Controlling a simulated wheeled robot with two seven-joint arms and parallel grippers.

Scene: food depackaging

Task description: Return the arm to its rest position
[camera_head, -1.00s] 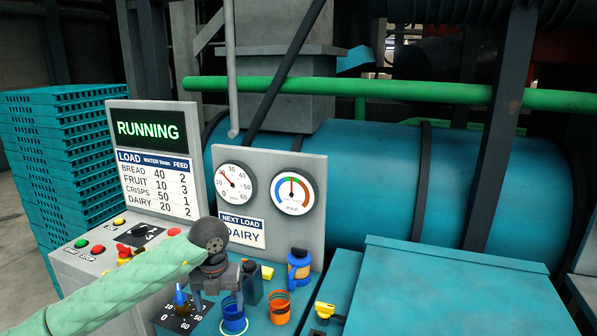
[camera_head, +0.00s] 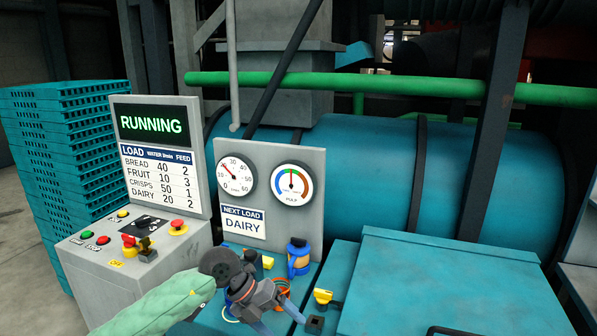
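My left arm, in a green padded sleeve, comes in from the bottom left. My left gripper (camera_head: 278,318) hangs over the front of the teal control ledge, pointing down and to the right. Its two fingers look spread apart, with nothing seen between them. The gripper and wrist hide the blue knob and much of the coloured rings behind them. My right gripper is not in view.
The grey control box (camera_head: 105,270) with buttons and a switch stands at left below the RUNNING screen (camera_head: 152,126). A gauge panel (camera_head: 290,225) stands behind the gripper. A blue bottle-like valve (camera_head: 298,258), a yellow-handled valve (camera_head: 323,297) and a teal lid (camera_head: 450,280) lie rightward.

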